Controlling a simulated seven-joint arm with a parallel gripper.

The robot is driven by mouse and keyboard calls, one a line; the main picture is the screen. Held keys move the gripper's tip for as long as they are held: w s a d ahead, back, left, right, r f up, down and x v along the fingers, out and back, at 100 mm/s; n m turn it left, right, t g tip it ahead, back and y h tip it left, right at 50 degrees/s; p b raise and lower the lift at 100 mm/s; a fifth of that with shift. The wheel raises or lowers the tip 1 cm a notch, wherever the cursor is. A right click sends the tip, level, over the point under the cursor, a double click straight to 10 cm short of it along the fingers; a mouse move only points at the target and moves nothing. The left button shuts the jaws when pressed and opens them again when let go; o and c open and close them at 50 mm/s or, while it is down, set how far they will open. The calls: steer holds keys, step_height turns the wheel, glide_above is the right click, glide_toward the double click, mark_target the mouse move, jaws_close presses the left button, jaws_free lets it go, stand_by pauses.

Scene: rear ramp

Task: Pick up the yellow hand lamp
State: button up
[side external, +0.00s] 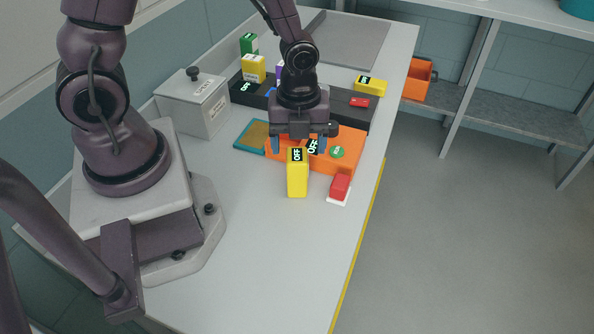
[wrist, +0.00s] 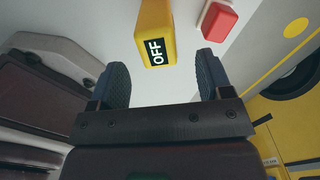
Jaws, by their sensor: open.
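A yellow block-shaped hand lamp (side external: 298,182) with a black OFF label stands upright on the bench, in front of the orange tray. In the wrist view the lamp (wrist: 154,28) is at top centre, beyond the fingertips and between their lines. My gripper (side external: 296,146) is open, just behind and above the lamp in the side view. In the wrist view its two dark blue fingers (wrist: 162,70) are spread with nothing between them.
A red block (side external: 340,185) on a white pad sits right of the lamp; the orange tray (side external: 346,163) lies behind. Other yellow blocks (side external: 253,69) (side external: 370,86) stand farther back. A grey lidded box (side external: 195,107) is at left. The bench in front is clear.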

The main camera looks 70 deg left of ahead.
mark_target(297, 155)
steer(key=shift+a+f, duration=0.15)
steer(key=shift+f, duration=2.8)
steer(key=shift+c, duration=0.2)
steer(key=c, duration=1.1)
